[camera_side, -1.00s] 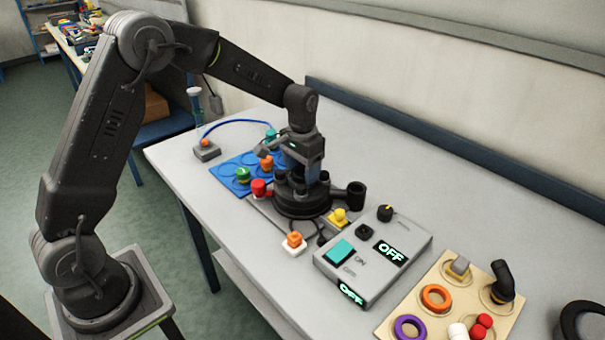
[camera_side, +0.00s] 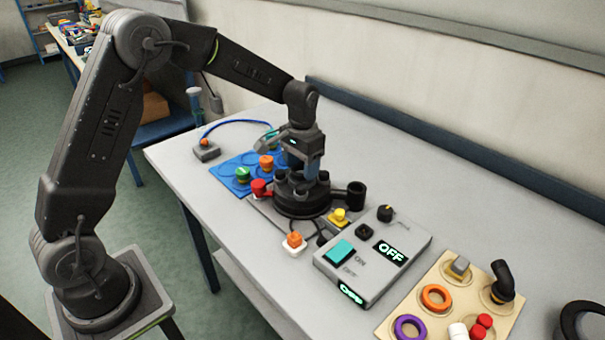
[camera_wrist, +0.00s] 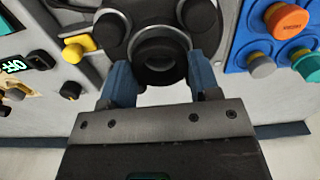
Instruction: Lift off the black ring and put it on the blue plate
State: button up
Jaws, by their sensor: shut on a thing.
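In the wrist view, my gripper (camera_wrist: 160,64) has its two blue fingers on either side of a black ring (camera_wrist: 161,78) and is shut on it. The ring surrounds a dark round middle on the black round tank unit (camera_wrist: 118,14). In the side view, my gripper (camera_side: 306,178) points down at the top of this tank unit (camera_side: 303,206); its fingers largely hide the ring there. Whether the ring is clear of its seat cannot be told. The blue plate (camera_side: 222,172) lies left of the unit, with green and orange knobbed parts on it.
A grey control box (camera_side: 372,275) reading OFF stands right of the unit. A yellow knob (camera_side: 339,216), a red knob (camera_side: 260,188) and a black cup (camera_side: 356,194) surround the unit. A beige board (camera_side: 445,270) holds several parts. The table behind the unit is clear.

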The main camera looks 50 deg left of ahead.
jog(key=shift+r, duration=0.65)
jog(key=shift+r, duration=2.45)
jog(key=s+a+f, duration=0.1)
jog(key=s+a, duration=0.5)
jog(key=a, duration=0.4)
jog(key=s+a+f, duration=0.1)
jog(key=s+a, duration=0.4)
jog(key=a, duration=0.5)
jog(key=s+a+f, duration=0.1)
jog(key=s+a, duration=0.5)
jog(key=a, duration=0.3)
send_over(229, 170)
notch_tip(229, 170, down, 7)
jog(key=shift+a+f, duration=0.1)
jog(key=shift+f, duration=2)
jog(key=shift+f, duration=0.15)
